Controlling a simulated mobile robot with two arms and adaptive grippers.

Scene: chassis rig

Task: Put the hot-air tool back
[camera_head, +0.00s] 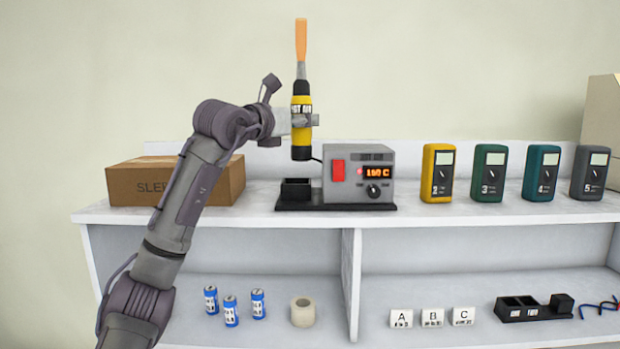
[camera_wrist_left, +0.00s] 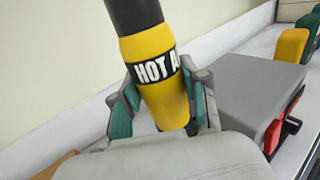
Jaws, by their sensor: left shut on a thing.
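The hot-air tool (camera_head: 302,108) has a yellow and black body with a white-lettered label, and its orange nozzle points up. My left gripper (camera_head: 304,120) is shut around its yellow body and holds it upright in the air. The tool (camera_wrist_left: 155,75) also shows between the fingers of my left gripper (camera_wrist_left: 160,100) in the left wrist view. Below it on the shelf top is the grey station (camera_head: 350,178) with a red switch and a lit display. A dark open holder (camera_head: 296,190) stands at the station's left side, under the tool and apart from it. My right gripper is not in view.
A cardboard box (camera_head: 130,182) sits left on the shelf top. Several meters, the yellow one (camera_head: 438,173) nearest the station, stand to the right. The lower shelf holds blue-and-white batteries (camera_head: 231,310), a tape roll (camera_head: 303,312), letter blocks (camera_head: 432,318) and a black tray (camera_head: 520,312).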

